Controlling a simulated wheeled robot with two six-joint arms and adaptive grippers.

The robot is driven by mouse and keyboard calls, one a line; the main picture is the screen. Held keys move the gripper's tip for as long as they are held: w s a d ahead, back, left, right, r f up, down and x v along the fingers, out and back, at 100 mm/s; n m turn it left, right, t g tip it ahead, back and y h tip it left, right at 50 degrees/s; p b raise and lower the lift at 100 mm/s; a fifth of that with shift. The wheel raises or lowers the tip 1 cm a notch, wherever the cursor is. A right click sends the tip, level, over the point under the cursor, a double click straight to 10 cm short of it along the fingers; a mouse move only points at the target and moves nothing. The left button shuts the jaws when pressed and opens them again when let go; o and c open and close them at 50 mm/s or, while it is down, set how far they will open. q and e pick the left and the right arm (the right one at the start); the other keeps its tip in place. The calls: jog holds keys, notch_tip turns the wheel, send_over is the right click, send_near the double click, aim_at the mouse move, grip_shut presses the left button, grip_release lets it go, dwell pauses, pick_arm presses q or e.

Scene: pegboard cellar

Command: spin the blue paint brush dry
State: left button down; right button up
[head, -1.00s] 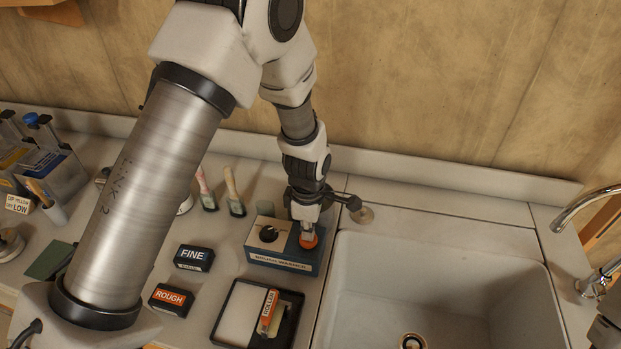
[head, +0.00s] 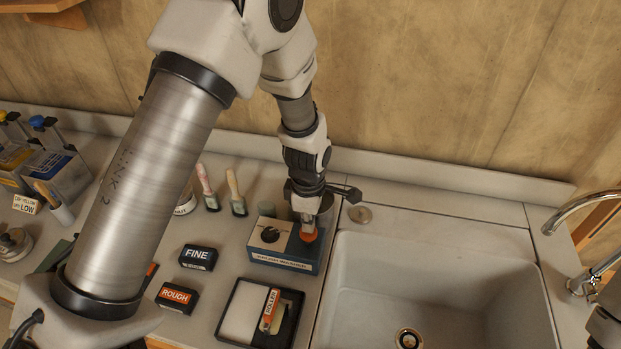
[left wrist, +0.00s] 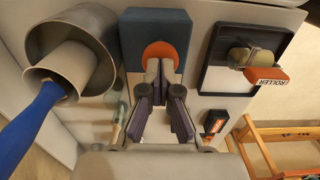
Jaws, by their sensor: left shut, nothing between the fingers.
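My left gripper (head: 308,228) is shut and empty, its tips over the orange button (head: 309,237) on a blue box with a dark knob (head: 270,235). In the left wrist view the closed fingertips (left wrist: 160,72) overlap the lower edge of the orange button (left wrist: 160,52); I cannot tell if it is pressed down. The blue paint brush shows only as a blue handle (left wrist: 32,125) coming out of a pale inner sleeve (left wrist: 72,66) inside a grey metal drum (left wrist: 100,25). Its bristles are hidden. In the head view the drum is mostly hidden behind my gripper. My right gripper is out of view.
A black tray (head: 233,345) with a roller block (head: 271,308) lies in front of the box. Blocks marked FINE (head: 197,257) and ROUGH (head: 177,296) are left of it. Two small brushes stand behind. A white sink (head: 440,270) is on the right.

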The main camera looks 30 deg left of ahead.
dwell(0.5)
pick_arm(q)
jog(key=shift+f+b, duration=0.95)
jog(key=shift+f, duration=0.85)
notch_tip(320, 180, up, 4)
jog(key=p, duration=0.3)
jog(key=shift+f+p, duration=0.1)
jog(key=shift+p, duration=0.3)
jog(key=shift+f, duration=0.2)
jog(key=shift+f+b, duration=1.15)
jog(key=shift+f, duration=0.6)
jog(key=shift+r+p, duration=1.75)
jog(key=shift+r, duration=0.15)
